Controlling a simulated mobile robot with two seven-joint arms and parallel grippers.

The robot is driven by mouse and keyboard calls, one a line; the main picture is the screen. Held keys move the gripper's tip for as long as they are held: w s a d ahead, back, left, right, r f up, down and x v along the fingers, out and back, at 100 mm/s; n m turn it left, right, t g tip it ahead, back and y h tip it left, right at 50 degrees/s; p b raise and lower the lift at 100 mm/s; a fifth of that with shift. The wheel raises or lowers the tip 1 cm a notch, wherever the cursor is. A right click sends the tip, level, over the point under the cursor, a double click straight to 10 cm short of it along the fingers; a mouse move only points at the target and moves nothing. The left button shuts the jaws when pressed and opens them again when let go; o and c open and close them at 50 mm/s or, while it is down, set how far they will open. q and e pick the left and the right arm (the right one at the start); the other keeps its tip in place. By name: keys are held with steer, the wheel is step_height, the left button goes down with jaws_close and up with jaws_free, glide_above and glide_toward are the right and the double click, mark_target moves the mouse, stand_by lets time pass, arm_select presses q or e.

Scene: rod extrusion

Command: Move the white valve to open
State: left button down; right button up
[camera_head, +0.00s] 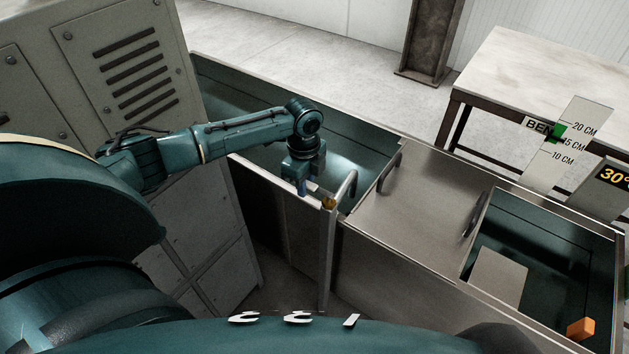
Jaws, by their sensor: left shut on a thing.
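My left arm reaches in from the left over a metal trough (257,101). My left gripper (308,187) points down at the trough's near edge, beside a curved metal pipe (348,187). It is shut on a small pale piece, which appears to be the white valve (313,187); the fingers hide most of it, so its angle cannot be told. A small brass-coloured fitting (328,203) sits just right of and below the fingertips. My right gripper is not in view.
A grey vented cabinet (215,200) stands at the left. A flat metal lid with handles (405,190) covers the middle right. An open bin (565,250) holds an orange block (580,328). A table (545,70) and marked signs (590,112) stand at the right.

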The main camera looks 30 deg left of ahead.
arm_select(q)
steer(key=shift+s+r+n+p, duration=0.15)
steer(key=shift+s+n+p, duration=0.15)
steer(key=shift+n+p, duration=0.3)
steer(key=shift+s, duration=0.1)
steer(key=shift+p, duration=0.3)
steer(key=s+n+p, duration=0.1)
steer(key=n+p, duration=0.1)
steer(key=p, duration=0.1)
steer(key=shift+d, duration=0.15)
